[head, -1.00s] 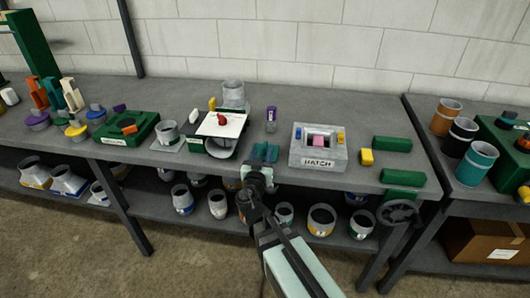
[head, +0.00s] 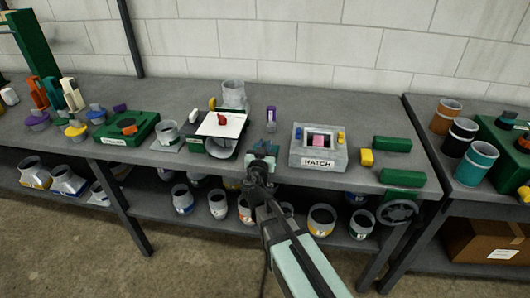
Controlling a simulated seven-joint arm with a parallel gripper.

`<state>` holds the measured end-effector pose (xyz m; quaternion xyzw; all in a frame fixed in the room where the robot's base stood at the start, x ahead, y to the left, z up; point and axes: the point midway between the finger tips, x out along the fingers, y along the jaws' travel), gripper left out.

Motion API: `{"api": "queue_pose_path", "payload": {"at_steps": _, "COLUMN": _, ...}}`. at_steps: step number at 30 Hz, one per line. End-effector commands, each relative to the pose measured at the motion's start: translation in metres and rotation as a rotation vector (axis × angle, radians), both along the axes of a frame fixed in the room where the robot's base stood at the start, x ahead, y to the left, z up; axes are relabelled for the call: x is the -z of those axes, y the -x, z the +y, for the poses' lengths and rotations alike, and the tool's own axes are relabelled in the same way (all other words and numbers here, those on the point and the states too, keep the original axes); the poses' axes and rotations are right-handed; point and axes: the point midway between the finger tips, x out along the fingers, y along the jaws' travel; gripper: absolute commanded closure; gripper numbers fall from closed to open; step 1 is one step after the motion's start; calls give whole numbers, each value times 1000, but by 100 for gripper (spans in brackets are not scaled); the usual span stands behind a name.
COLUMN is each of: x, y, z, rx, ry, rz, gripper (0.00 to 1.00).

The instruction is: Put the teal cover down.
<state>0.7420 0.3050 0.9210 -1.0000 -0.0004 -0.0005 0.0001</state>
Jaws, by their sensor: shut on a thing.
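My gripper (head: 261,158) is at the front of the bench, between the white-topped green box and the hatch block. It is shut on the teal cover (head: 266,147), a small dark teal piece mostly hidden by the gripper and wrist. I cannot tell whether the cover touches the bench top or is just above it. The grey block marked HATCH (head: 318,161) stands to the right, with its square opening uncovered and a pink piece (head: 319,141) showing in it.
The green box with a white top (head: 221,125) is close on the left. A purple bottle-like item (head: 271,117) stands behind the gripper. Bare bench (head: 335,105) shows behind the hatch.

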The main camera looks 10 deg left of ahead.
Motion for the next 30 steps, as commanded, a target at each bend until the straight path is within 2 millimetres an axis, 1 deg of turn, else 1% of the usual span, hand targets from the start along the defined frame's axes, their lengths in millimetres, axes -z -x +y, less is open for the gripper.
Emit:
{"api": "queue_pose_path", "payload": {"at_steps": 1, "x": 0, "y": 0, "z": 0, "rx": 0, "ry": 0, "rz": 0, "gripper": 95}}
{"api": "queue_pose_path", "payload": {"at_steps": 3, "x": 0, "y": 0, "z": 0, "rx": 0, "ry": 0, "rz": 0, "gripper": 100}}
{"api": "queue_pose_path", "payload": {"at_steps": 14, "x": 0, "y": 0, "z": 0, "rx": 0, "ry": 0, "rz": 0, "gripper": 100}}
{"api": "queue_pose_path", "payload": {"at_steps": 19, "x": -6, "y": 0, "z": 0, "rx": 0, "ry": -1, "rz": -1, "gripper": 100}}
{"api": "queue_pose_path", "payload": {"at_steps": 23, "x": -18, "y": 0, "z": 0, "rx": 0, "ry": -1, "rz": -1, "gripper": 100}}
{"api": "queue_pose_path", "payload": {"at_steps": 26, "x": -33, "y": 0, "z": 0, "rx": -1, "ry": -3, "rz": -2, "gripper": 100}}
{"api": "queue_pose_path", "payload": {"at_steps": 30, "x": -59, "y": 0, "z": 0, "rx": 0, "ry": -3, "rz": -2, "gripper": 100}}
